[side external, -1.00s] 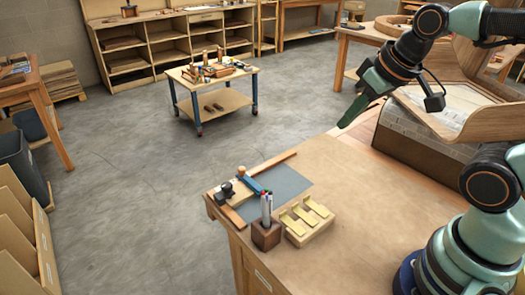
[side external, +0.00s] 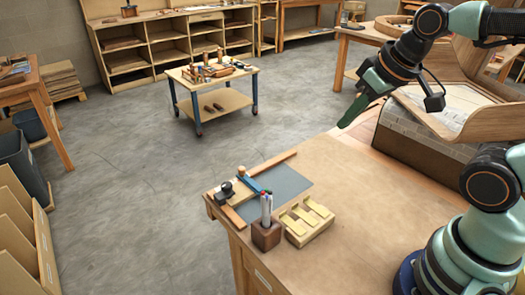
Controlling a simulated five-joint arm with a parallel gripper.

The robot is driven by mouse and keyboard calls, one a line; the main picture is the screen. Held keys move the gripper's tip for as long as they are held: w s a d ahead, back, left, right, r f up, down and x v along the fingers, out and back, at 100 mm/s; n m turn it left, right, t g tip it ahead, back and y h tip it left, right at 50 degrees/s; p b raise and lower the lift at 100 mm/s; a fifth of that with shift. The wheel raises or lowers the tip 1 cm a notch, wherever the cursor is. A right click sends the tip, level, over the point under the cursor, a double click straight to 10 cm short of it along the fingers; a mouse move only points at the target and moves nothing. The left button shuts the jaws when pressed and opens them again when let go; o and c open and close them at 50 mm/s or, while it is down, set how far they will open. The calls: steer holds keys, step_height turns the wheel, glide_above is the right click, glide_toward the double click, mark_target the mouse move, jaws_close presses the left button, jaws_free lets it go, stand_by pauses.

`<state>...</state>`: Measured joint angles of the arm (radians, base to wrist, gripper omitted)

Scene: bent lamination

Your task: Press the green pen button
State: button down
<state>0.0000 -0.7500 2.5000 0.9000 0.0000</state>
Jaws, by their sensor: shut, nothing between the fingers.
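A small dark wooden pen holder (side external: 266,236) stands near the front edge of the workbench. Several thin pens (side external: 267,208) stand upright in it, pale-bodied with red and blue showing near their tops. They are too small to tell a green button among them. My gripper (side external: 343,124) is shut and empty. It hangs in the air up and to the right of the holder, well apart from it, its green fingers pointing down and left.
A pale wooden block with brass-coloured strips (side external: 308,222) stands right beside the holder. Behind them are a grey mat (side external: 286,183), a blue bar (side external: 249,182) and a black knob (side external: 227,187). A curved wooden piece (side external: 470,122) is at the right. The middle of the bench is clear.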

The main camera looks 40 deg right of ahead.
steer(key=shift+a, duration=0.1)
stand_by(0.4)
step_height(320, 180, up, 5)
steer(key=g, duration=0.6)
glide_above(266, 190)
steer(key=shift+f, duration=0.1)
step_height(266, 190, down, 14)
steer(key=shift+f, duration=0.1)
stand_by(0.4)
